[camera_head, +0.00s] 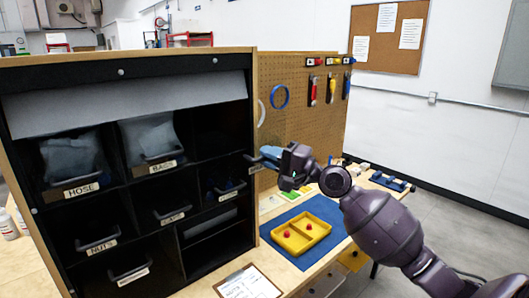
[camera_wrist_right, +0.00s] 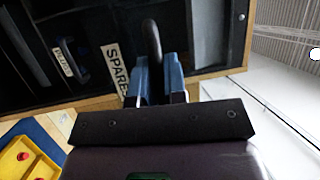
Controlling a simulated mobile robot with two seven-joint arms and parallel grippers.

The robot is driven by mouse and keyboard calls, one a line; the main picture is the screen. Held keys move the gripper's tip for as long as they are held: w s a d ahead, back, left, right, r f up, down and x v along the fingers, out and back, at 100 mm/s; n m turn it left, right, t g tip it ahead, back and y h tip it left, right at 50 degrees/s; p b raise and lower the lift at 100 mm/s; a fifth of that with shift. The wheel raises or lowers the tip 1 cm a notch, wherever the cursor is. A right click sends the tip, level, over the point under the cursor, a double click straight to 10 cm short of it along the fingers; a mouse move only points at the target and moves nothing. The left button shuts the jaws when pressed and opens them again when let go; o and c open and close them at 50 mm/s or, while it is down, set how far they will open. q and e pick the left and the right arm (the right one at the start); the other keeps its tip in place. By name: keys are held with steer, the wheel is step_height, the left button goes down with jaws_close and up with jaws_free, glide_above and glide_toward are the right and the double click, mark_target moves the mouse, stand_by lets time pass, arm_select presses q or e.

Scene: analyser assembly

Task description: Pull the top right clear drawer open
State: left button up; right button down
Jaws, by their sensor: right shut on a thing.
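The black cabinet (camera_head: 122,72) stands at the left with its open front toward me. At the right of its top row, a dark handle (camera_head: 251,157) and a pale label show at the right frame edge. The clear drawer's walls are hard to make out, so I cannot tell how far it is out. My right gripper (camera_head: 266,156) reaches in from the right, its blue fingers shut on this handle. In the right wrist view the dark handle (camera_wrist_right: 152,38) runs between the fingers (camera_wrist_right: 156,82), beside a label reading "SPARE" (camera_wrist_right: 115,70), partly hidden. My left gripper is not in view.
Below the right arm, a yellow tray (camera_head: 301,235) with red balls lies on a blue mat (camera_head: 270,248). A clipboard (camera_head: 248,284) lies in front. A tool pegboard (camera_head: 310,120) stands behind.

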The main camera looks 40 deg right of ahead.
steer(key=shift+s+d, duration=0.1)
steer(key=shift+s, duration=0.65)
steer(key=c, duration=1.2)
jaws_free()
steer(key=b+v, duration=0.3)
steer(key=v, duration=0.7)
steer(key=shift+s+d, duration=0.25)
steer(key=shift+s, duration=0.1)
